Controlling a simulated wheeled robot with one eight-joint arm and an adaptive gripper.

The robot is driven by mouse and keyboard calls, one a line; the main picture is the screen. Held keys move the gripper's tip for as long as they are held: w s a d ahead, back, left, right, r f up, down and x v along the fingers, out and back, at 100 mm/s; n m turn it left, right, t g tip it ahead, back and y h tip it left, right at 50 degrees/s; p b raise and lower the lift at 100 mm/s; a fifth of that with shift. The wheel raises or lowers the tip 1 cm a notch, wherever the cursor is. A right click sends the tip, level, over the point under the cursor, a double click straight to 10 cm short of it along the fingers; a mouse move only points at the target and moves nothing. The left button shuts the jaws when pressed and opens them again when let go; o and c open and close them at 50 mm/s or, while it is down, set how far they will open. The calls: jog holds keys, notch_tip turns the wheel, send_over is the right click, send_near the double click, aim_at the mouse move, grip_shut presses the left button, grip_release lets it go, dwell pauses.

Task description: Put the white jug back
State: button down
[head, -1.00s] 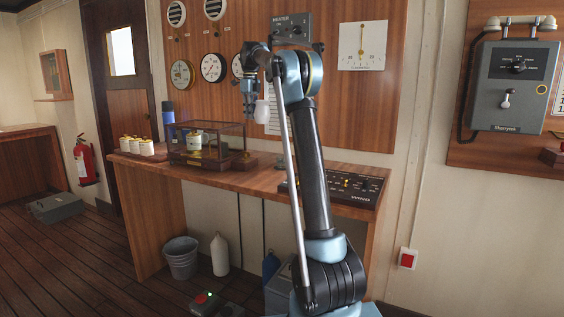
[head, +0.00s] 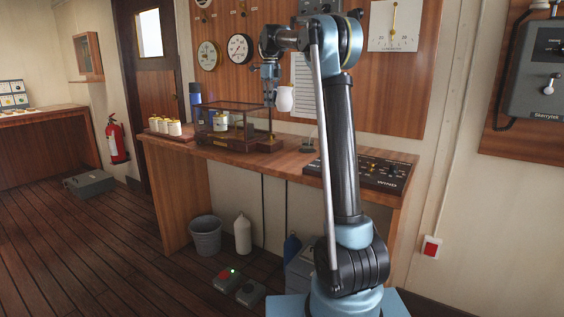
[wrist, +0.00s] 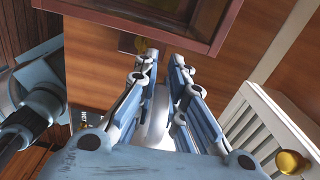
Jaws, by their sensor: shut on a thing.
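The white jug (head: 285,98) is in the air above the wooden counter, just right of the glass display case in the head view. My gripper (head: 269,92) points down beside it and is shut on it, seemingly at its left side. In the wrist view, my gripper's fingers (wrist: 163,100) have a white piece of the jug (wrist: 158,118) between them. Most of the jug is hidden there by the fingers and the gripper body.
The glass case (head: 232,124) stands on the counter (head: 285,148), close to the jug. Several cream canisters (head: 165,126) stand at its left, and a switch panel (head: 365,173) lies to the right. A bucket (head: 205,236) and a white bottle (head: 242,235) stand below.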

jog(key=s+a+f+n, duration=0.2)
jog(key=s+f, duration=0.2)
jog(key=s, duration=0.4)
jog(key=s+a+f+n, duration=0.1)
jog(key=s+f+n, duration=0.15)
jog(key=s, duration=0.45)
jog(key=shift+m, duration=0.35)
jog(key=shift+s+a+f, duration=0.1)
jog(key=shift+s+f, duration=0.05)
jog(key=shift+f, duration=5.2)
jog(key=c, duration=1.7)
grip_release()
jog(key=shift+f, duration=0.1)
jog(key=shift+o, duration=0.2)
notch_tip(320, 180, up, 12)
jog(key=shift+a, duration=0.1)
